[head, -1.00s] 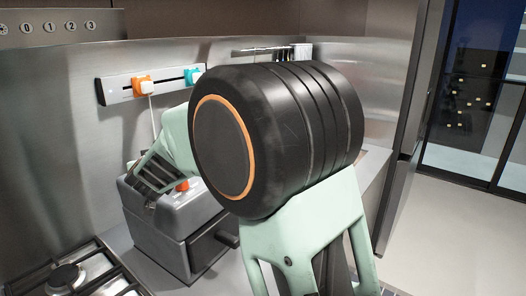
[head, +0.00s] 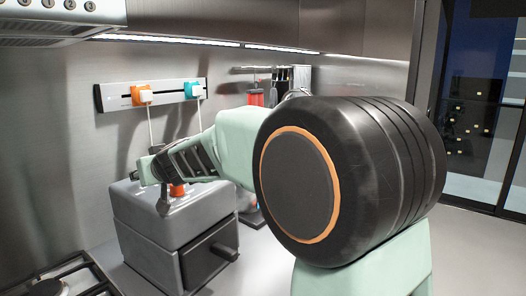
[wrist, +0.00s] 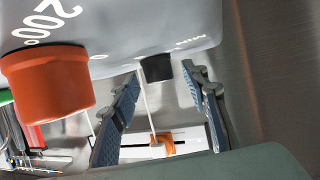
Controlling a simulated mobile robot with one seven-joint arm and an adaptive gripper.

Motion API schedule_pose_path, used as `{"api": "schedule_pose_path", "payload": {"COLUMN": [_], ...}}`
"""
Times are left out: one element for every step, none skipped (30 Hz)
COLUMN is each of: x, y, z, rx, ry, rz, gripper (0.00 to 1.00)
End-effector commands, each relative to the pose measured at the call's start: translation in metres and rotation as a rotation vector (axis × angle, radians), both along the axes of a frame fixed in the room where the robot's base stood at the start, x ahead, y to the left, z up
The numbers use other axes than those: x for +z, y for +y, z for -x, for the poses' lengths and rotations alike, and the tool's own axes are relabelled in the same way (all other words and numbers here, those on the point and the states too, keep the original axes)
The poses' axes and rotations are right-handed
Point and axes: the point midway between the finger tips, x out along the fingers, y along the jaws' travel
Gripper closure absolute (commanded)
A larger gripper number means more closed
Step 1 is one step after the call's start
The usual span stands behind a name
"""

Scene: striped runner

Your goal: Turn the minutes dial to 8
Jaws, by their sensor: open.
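A grey box-shaped appliance (head: 150,222) stands on the counter, with a dark front drawer. In the wrist view its grey face (wrist: 140,25) fills the top, marked with white numbers and the letters MIN. A small black dial (wrist: 157,68) sits beside MIN, between my open fingers at their tips. A larger orange dial (wrist: 50,88) is left of the fingers; it also shows in the head view (head: 178,190). My gripper (wrist: 160,74) is open around the black dial; contact cannot be told. In the head view my gripper (head: 150,188) is over the appliance's top, hiding the black dial.
A wall rail (head: 165,93) behind holds an orange plug (head: 141,94) and a teal plug (head: 194,90) with hanging cords. A stove (head: 60,285) is at the lower left. Utensils (head: 275,85) hang from a rail behind my arm.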

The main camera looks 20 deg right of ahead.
Motion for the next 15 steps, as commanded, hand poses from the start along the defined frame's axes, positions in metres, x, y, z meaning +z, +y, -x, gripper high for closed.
{"api": "schedule_pose_path", "payload": {"x": [-0.0022, -0.0026, -0.0030, -0.0028, -0.0036, -0.0037, -0.0036, -0.0030, -0.0024, -0.0018, -0.0015, -0.0003, 0.0001, 0.0006, 0.0010], "y": [0.0017, 0.0012, 0.0009, 0.0006, -0.0004, -0.0012, -0.0014, -0.0022, -0.0028, -0.0033, -0.0039, -0.0045, -0.0047, -0.0048, -0.0054], "z": [0.0005, 0.0002, 0.0001, -0.0002, -0.0007, -0.0009, -0.0010, -0.0013, -0.0016, -0.0017, -0.0019, -0.0024, -0.0026, -0.0028, -0.0029], "rx": [0.013, 0.019, 0.032, 0.040, 0.054, 0.073, 0.088, 0.103, 0.124, 0.140, 0.156, 0.179, 0.195, 0.213, 0.237], "ry": [-0.002, -0.001, -0.002, -0.003, -0.003, -0.002, -0.002, -0.002, -0.001, -0.001, -0.001, 0.000, 0.000, 0.001, 0.002], "rz": [0.002, 0.000, 0.001, 0.001, 0.002, 0.000, 0.001, 0.001, 0.000, 0.000, 0.000, 0.001, 0.000, 0.000, 0.001], "gripper": [0.58, 0.58, 0.58, 0.58, 0.58, 0.58, 0.58, 0.58, 0.58, 0.58, 0.58, 0.58, 0.58, 0.58, 0.58]}}
